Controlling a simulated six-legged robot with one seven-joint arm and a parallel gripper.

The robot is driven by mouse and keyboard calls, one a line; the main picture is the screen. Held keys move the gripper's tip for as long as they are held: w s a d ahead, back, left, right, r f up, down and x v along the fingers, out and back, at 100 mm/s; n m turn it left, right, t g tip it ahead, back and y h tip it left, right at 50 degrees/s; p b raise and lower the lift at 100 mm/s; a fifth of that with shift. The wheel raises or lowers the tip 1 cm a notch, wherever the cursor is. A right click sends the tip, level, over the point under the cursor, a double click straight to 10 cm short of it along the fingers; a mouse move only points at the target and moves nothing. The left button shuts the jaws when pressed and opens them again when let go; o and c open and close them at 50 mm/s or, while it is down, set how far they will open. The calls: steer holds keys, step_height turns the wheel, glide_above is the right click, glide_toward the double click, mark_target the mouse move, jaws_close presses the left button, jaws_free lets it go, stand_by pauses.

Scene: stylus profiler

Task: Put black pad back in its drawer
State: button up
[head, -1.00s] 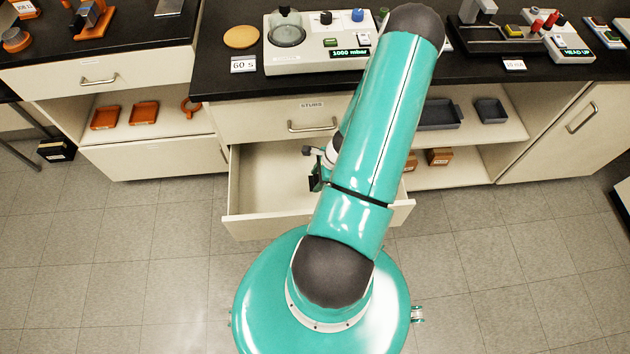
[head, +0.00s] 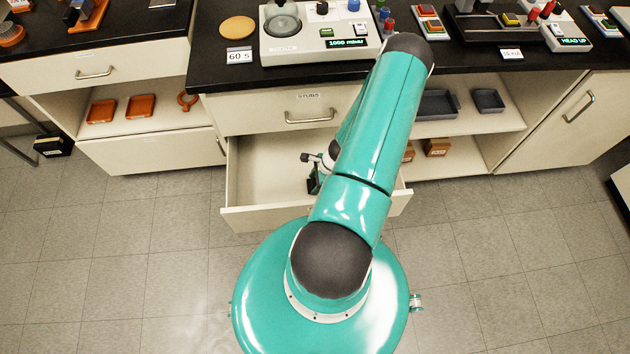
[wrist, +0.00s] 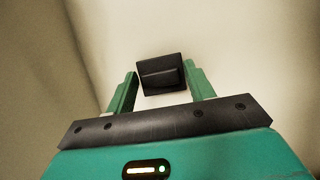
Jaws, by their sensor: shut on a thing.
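The black pad (wrist: 161,74) is a small dark block with a ridge across it. In the wrist view it sits between the two green fingers of my gripper (wrist: 160,68), which is shut on it. Pale drawer surfaces lie behind and around it. In the head view the lower drawer (head: 255,165) under the STUBS drawer is pulled open, and its visible floor looks bare. The end of my arm is over or inside this drawer; my arm hides its right part. I cannot tell whether the pad touches the drawer floor.
The closed STUBS drawer (head: 310,115) and the black worktop with a gauge unit (head: 315,40) are above the open drawer. Orange trays (head: 140,106) stand on the left shelf, dark trays (head: 488,100) on the right one. The floor around my base is clear.

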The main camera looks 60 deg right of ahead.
steer(key=shift+f, duration=0.15)
steer(key=o, duration=1.4)
steer(key=v, duration=1.2)
steer(key=shift+w+r, duration=0.1)
steer(key=shift+r, duration=0.15)
